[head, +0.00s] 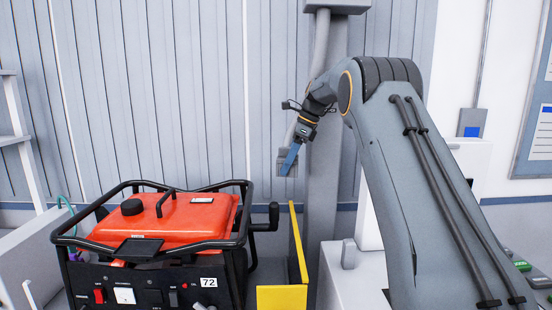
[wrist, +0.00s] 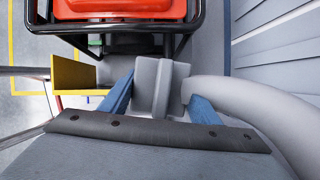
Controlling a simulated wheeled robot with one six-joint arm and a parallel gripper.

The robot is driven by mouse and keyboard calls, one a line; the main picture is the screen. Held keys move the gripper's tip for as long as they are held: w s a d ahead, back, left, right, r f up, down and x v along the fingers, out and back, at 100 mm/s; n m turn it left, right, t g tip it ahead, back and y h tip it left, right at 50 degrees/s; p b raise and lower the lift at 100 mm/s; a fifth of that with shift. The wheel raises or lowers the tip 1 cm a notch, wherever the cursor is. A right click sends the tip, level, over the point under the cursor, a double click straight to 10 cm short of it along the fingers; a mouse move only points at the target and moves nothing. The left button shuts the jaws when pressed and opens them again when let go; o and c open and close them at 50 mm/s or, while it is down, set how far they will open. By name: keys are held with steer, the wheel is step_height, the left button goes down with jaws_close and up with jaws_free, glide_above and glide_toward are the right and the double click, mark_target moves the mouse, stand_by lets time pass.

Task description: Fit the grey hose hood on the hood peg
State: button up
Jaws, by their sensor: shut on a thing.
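The grey hose hood (head: 283,162) is a small boxy piece at the low end of a thick grey hose (head: 320,45) that hangs beside the post. It also shows in the wrist view (wrist: 155,85), between the two blue fingers. My gripper (head: 291,158) is shut on the hood and holds it in the air, above and behind the yellow guard. In the wrist view my gripper (wrist: 160,100) has a finger on each side of the hood. A short grey upright stub (head: 348,253) stands on a white block at lower middle; I cannot tell for sure that it is the hood peg.
A red generator (head: 170,218) in a black tube frame stands at left, with a black pipe (head: 268,216) sticking out at its right. A yellow guard (head: 282,298) stands between it and the white block (head: 350,285). A grey post (head: 322,200) rises behind.

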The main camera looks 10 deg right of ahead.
steer(key=s+d+f+m+t+p, duration=0.1)
steer(key=s+d+f+m, duration=0.1)
steer(key=s+d, duration=0.25)
steer(key=s+d+f+m+t, duration=0.1)
steer(key=s+d+f+m, duration=0.15)
steer(key=d, duration=0.25)
steer(key=m+h, duration=0.2)
steer(key=m, duration=0.1)
glide_above(350, 241)
step_height(350, 241, down, 5)
step_height(350, 241, down, 6)
steer(key=b, duration=0.4)
steer(key=shift+w+b, duration=0.1)
steer(key=shift+b, duration=0.25)
steer(key=shift+f+b, duration=0.5)
steer(key=shift+f, duration=1.6)
steer(key=shift+f, duration=0.85)
steer(key=o, duration=1.9)
